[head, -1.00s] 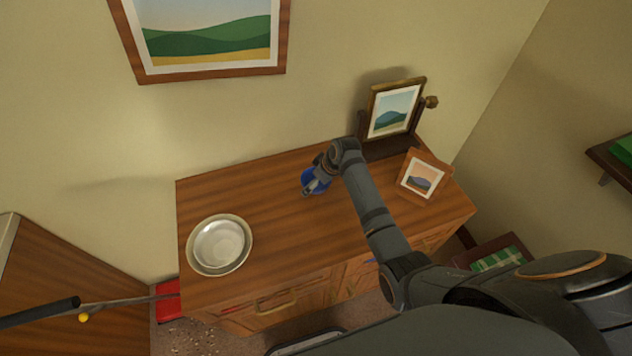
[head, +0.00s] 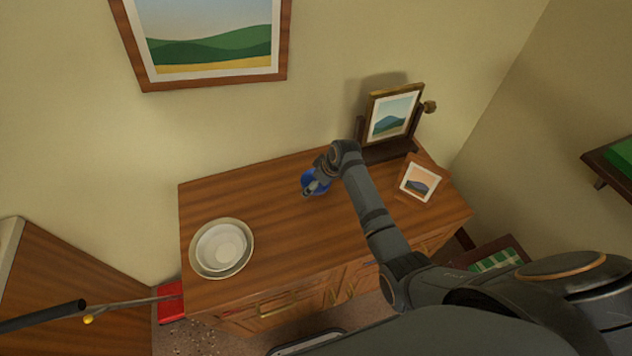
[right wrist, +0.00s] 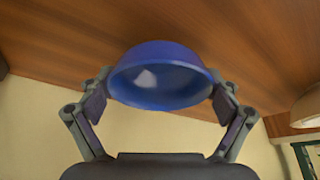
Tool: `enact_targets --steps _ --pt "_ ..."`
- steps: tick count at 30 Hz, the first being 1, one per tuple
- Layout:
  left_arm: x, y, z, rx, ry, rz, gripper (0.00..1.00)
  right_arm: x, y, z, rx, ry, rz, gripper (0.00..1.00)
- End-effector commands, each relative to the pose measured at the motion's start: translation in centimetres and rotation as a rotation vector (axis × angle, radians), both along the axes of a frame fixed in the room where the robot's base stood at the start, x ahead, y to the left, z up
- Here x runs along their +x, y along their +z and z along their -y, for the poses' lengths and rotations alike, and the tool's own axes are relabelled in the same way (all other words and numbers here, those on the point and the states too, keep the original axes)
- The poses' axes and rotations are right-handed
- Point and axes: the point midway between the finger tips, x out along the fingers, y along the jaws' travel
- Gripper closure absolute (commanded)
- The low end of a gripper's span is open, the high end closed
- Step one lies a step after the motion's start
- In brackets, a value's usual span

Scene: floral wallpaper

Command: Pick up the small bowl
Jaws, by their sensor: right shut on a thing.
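The small blue bowl (head: 316,184) is at the back middle of the wooden dresser top, partly hidden by my right gripper (head: 313,186). In the right wrist view the blue bowl (right wrist: 160,78) sits between the two fingers of my right gripper (right wrist: 162,98), with a finger pad against each side. My right gripper is shut on it. The head view does not show clearly whether the bowl touches the wood. My left gripper is not in view.
A large pale bowl (head: 222,247) stands at the left of the dresser top (head: 270,230). A framed picture on a dark stand (head: 392,117) and a smaller frame (head: 420,181) stand at the right. The middle of the top is clear.

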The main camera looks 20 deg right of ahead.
Motion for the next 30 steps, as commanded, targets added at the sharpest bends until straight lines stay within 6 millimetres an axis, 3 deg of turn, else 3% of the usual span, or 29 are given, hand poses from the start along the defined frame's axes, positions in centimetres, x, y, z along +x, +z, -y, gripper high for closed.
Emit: enact_targets --steps 1,3,13,15,16,17,24,30 --pt "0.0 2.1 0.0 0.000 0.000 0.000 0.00 0.1 2.0 0.0 0.000 0.000 0.002 0.49" --pt "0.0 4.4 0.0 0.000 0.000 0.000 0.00 -0.2 3.7 -0.1 0.001 0.000 0.001 0.49" --pt "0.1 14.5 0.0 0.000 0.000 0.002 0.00 -5.0 9.3 -1.3 0.001 0.000 0.000 0.49" --pt "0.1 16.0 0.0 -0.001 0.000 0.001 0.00 -7.0 9.9 -1.8 0.002 0.000 -0.003 0.49" --pt "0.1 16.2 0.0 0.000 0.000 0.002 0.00 -7.7 9.9 -2.0 0.003 0.000 -0.002 0.49" --pt "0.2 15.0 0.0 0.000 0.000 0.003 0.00 -8.3 9.3 -2.2 0.003 0.001 0.001 0.49" --pt "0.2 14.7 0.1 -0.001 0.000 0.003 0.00 -12.3 11.0 -3.2 0.002 0.000 0.002 0.49" --pt "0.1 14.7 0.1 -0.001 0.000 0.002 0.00 -13.4 11.7 -3.5 0.001 0.000 0.003 0.49"
